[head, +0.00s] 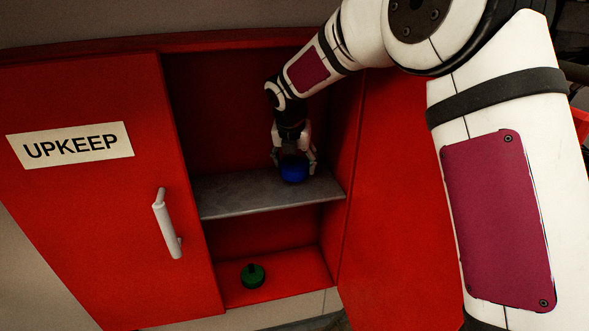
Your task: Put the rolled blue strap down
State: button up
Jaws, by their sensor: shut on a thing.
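The rolled blue strap (293,172) is between the fingers of my gripper (294,168), which is shut on it. My gripper points down inside the open red cabinet, over the grey shelf (235,196). The strap is at or just above the shelf's surface; I cannot tell whether it touches. My fingers cover parts of its sides.
The red cabinet has a door (90,220) at the left with an UPKEEP label (70,146) and a white handle (167,224). A green round object (253,276) sits on the cabinet's lower level. The left part of the grey shelf is bare.

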jog(key=shift+s+f, duration=0.1)
jog(key=shift+f, duration=1.05)
jog(key=shift+f, duration=0.1)
jog(key=o, duration=1.2)
jog(key=v, duration=0.5)
jog(key=s+a+b, duration=0.1)
jog(key=s+a, duration=0.1)
jog(key=s, duration=0.9)
jog(key=shift+s+a, duration=0.2)
jog(key=shift+s, duration=0.2)
